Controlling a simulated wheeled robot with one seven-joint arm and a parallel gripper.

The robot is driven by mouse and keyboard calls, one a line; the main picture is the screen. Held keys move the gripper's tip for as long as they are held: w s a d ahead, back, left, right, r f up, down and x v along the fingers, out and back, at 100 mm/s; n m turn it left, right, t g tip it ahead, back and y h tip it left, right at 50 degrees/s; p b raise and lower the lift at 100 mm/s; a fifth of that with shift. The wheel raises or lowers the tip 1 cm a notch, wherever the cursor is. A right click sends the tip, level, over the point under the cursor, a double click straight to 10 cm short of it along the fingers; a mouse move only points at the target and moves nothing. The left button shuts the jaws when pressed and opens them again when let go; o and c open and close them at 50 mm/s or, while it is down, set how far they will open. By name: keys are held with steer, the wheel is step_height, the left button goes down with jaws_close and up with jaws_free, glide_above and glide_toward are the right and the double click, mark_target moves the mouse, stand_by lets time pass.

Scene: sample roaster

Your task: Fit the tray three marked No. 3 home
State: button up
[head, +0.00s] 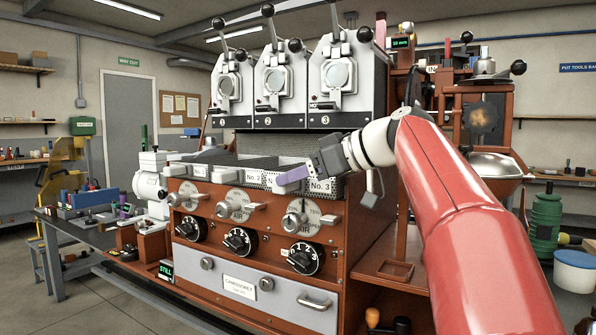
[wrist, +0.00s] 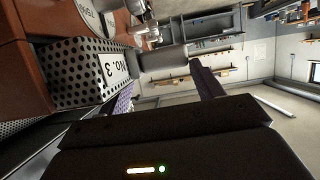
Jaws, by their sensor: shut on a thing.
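The tray marked No. 3 (head: 320,186) is a perforated metal tray with a white label, at the right end of the row of trays on the roaster. In the wrist view the tray (wrist: 88,68) fills the upper left, its label turned on its side. My gripper (head: 293,176) reaches in from the right, its purple finger lying across the front beside the label. In the wrist view my gripper (wrist: 160,76) is at the tray's edge. I cannot tell how far in the tray sits.
The tray marked No. 2 (head: 253,178) is just left. Lever plates (head: 302,217) and black dials (head: 303,258) line the front below. Three roaster heads (head: 337,75) stand above. A steel bowl (head: 497,165) is at the right. Open floor lies at the lower left.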

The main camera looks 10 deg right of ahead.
steer(key=shift+w+d+p, duration=0.75)
steer(key=shift+w+d, duration=0.2)
steer(key=shift+w, duration=0.2)
steer(key=o, duration=1.3)
steer(key=shift+o, duration=0.2)
steer(key=shift+d, duration=0.1)
steer(key=v, duration=0.7)
steer(key=shift+s+d+r, duration=0.15)
steer(key=shift+s+d, duration=0.05)
steer(key=shift+s, duration=0.05)
